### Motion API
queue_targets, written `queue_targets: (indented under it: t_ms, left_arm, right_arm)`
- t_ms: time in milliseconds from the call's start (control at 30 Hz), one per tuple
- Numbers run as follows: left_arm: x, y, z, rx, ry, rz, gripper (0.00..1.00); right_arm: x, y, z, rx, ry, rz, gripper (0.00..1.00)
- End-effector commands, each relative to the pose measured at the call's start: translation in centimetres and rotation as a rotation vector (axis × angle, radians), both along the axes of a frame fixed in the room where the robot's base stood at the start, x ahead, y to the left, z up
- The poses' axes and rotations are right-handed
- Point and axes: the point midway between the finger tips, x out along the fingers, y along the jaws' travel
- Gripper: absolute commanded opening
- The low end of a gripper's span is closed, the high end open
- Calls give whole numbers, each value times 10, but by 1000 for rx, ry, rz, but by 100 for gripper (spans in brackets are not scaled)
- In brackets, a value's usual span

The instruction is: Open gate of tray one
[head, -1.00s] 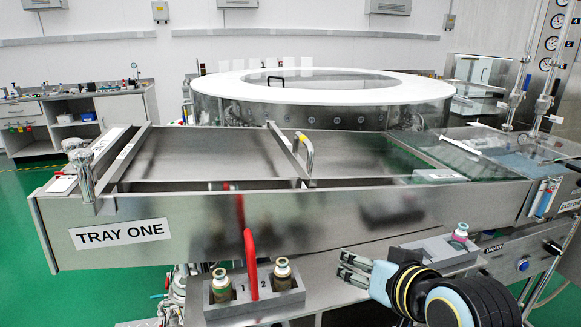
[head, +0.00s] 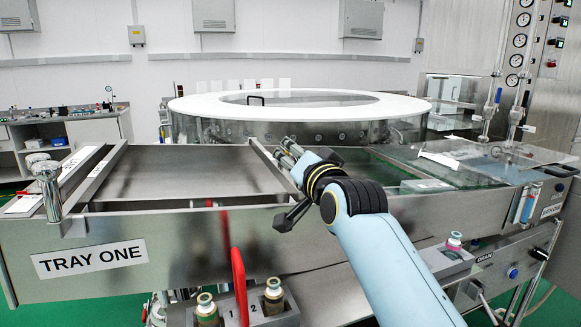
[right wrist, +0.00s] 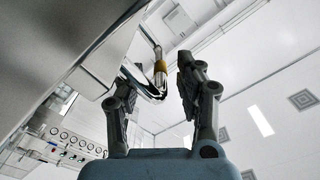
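Tray one is a long steel trough (head: 180,240) with a "TRAY ONE" label (head: 90,259) on its front wall. Its gate, a thin metal divider (head: 262,155), crosses the trough near the middle. My right gripper (head: 287,150) is over the trough at the gate's upper edge and hides the gate's handle in the head view. In the right wrist view the curved metal handle (right wrist: 160,72) with a yellow band appears between the two fingers of the right gripper (right wrist: 157,75). The fingers are apart; contact with the handle cannot be told. My left gripper is not in view.
A round washer with a white ring top (head: 180,105) stands behind the trough. A red lever (head: 239,285) rises in front, beside brass-coloured fittings (head: 274,293). A clear panel (head: 535,155) lies at the right. A post with a round metal top (head: 48,190) stands at the left end.

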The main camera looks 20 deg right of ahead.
Motion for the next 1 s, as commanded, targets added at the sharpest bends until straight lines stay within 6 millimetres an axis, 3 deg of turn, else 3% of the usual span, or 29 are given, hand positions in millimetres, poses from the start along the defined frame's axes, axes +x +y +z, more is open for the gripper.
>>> queue_targets:
  t_ms: [200, 467, 733, 1000]
  left_arm:
    - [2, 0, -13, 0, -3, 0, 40]
    - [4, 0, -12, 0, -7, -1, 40]
    - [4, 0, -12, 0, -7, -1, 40]
    - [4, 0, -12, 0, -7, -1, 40]
  right_arm:
    - [18, 0, -1, -1, 0, 0, 36]
    - [19, 0, 0, -1, 1, -1, 36]
    - [19, 0, 0, -1, 1, -1, 1]
    - [19, 0, 0, -1, 1, 0, 0]
